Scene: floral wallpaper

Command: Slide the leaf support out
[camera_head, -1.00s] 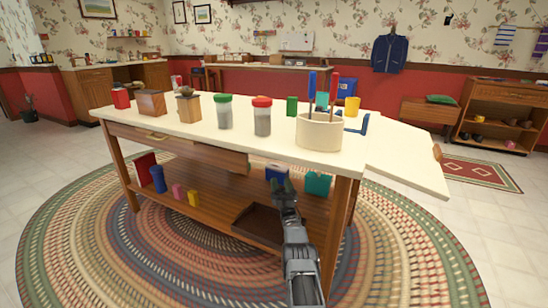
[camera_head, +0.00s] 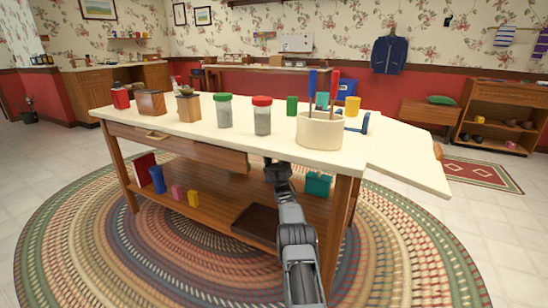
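A wooden work table with a cream top (camera_head: 400,165) stands on the rug. Its right-hand leaf is level with the top, and a small brown wooden piece (camera_head: 438,151) shows at the leaf's right edge. I cannot tell whether this piece belongs to the leaf support; no other part of a support shows clearly. My gripper (camera_head: 277,168) is below the table's front edge, near the right end of the wooden front with a drawer (camera_head: 180,146). The fingers are small and dark, so I cannot tell whether they are open or touch the table.
A cream crock (camera_head: 320,131) with tools and two jars, green-lidded (camera_head: 223,111) and red-lidded (camera_head: 262,116), stand on the top. A dark tray (camera_head: 256,222) and teal box (camera_head: 318,184) are on the lower shelf.

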